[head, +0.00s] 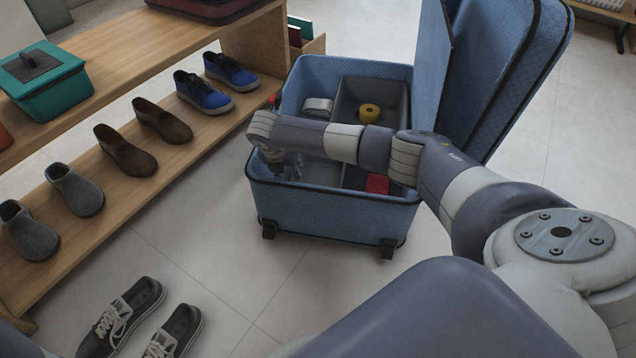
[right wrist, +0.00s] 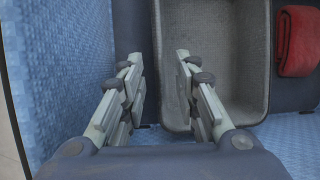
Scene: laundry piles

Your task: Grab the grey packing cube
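The grey packing cube (right wrist: 222,60) is an open-topped, empty-looking bin inside the blue suitcase. In the right wrist view its left wall runs between my fingers. In the head view part of it (head: 322,172) shows near the suitcase's front left, partly hidden by my right arm. My right gripper (right wrist: 160,72) is open, pointing down, with one finger on each side of that wall, the right one over the cube's inside. I cannot tell whether either finger touches it. In the head view the right gripper (head: 277,162) is above the suitcase's left front corner. My left gripper is not in view.
The blue suitcase (head: 330,213) stands open on the tiled floor, lid raised at right. A red folded item (right wrist: 298,40) lies right of the cube. A wooden shoe rack (head: 150,190) stands at left; sneakers (head: 125,315) lie in front.

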